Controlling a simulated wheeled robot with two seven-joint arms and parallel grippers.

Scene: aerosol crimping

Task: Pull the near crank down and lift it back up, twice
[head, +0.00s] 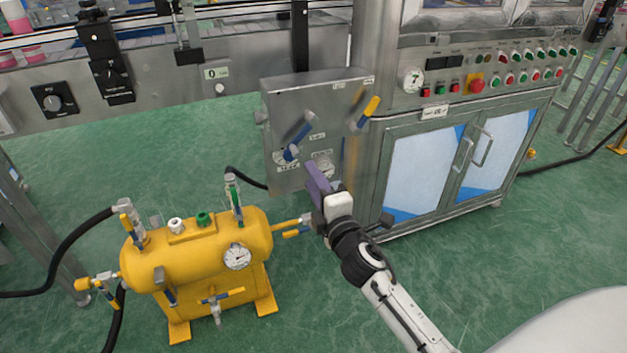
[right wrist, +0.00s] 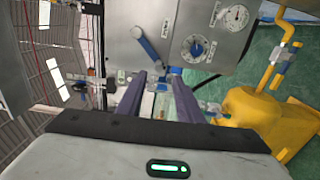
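A grey metal box (head: 315,110) carries the levers in the head view. A lever with a blue handle (head: 297,140) slants on its front face; a blue lever also shows in the right wrist view (right wrist: 150,46). A yellow-handled lever (head: 369,109) slants near the right edge. I cannot tell for certain which one is the near crank. My right gripper (head: 317,178) is in front of the box's lower part. Its two purple fingers (right wrist: 157,88) stand apart in the right wrist view, with small blue and metal parts visible between them; contact is unclear. My left gripper is not in view.
A yellow tank (head: 195,250) with valves, a gauge and black hoses stands left of my right gripper. A steel cabinet (head: 455,165) with a button panel (head: 500,80) stands on the right. A conveyor runs along the back. Green floor (head: 130,165) is open between tank and conveyor.

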